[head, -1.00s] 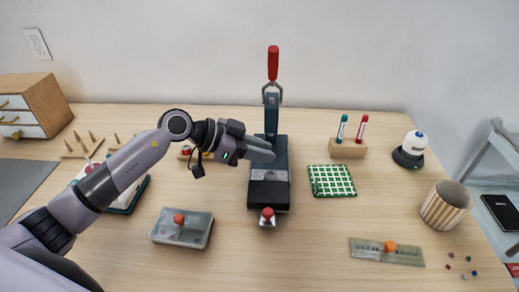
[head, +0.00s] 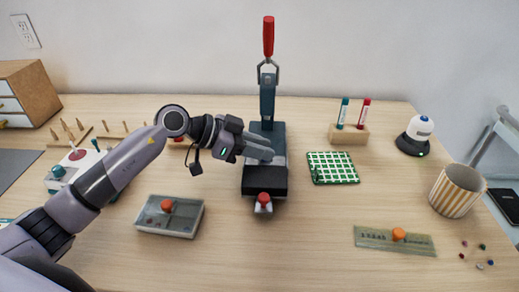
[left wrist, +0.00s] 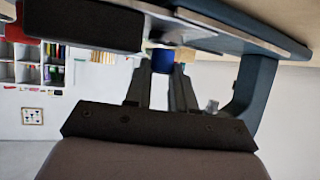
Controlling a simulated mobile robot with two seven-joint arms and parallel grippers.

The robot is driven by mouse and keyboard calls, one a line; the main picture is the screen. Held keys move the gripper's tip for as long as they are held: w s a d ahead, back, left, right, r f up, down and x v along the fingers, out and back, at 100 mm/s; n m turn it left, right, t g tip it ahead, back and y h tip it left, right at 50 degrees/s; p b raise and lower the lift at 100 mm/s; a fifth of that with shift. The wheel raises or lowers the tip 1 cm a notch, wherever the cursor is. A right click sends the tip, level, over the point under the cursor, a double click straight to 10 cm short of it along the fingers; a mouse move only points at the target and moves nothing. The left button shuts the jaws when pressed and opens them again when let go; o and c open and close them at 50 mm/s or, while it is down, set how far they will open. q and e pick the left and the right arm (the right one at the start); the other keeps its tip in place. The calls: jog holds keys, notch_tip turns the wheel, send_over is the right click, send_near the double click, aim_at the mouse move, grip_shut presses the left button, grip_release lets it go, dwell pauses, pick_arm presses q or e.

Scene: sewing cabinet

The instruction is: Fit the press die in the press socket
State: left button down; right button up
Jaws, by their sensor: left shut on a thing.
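The press (head: 265,181) stands in the middle of the table, dark blue-grey with a black front block and a raised red-handled lever (head: 268,36). My left gripper (head: 270,152) reaches in from the left, its fingertips at the press, below the lever. In the left wrist view, the fingers (left wrist: 163,72) are shut on a small blue piece (left wrist: 163,61), apparently the press die. The press frame (left wrist: 255,85) shows close around them in that view. The press socket cannot be made out in either view. My right gripper is not in view.
A green checked mat (head: 332,168) and a tube rack (head: 348,134) are to the right. A striped cup (head: 457,191) stands farther right. The front middle of the table is clear.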

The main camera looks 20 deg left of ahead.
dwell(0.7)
pick_arm(q)
jog(key=shift+p, duration=0.9)
jog(key=shift+f+p, duration=0.6)
jog(key=shift+p, duration=1.4)
dwell(2.6)
dwell(0.4)
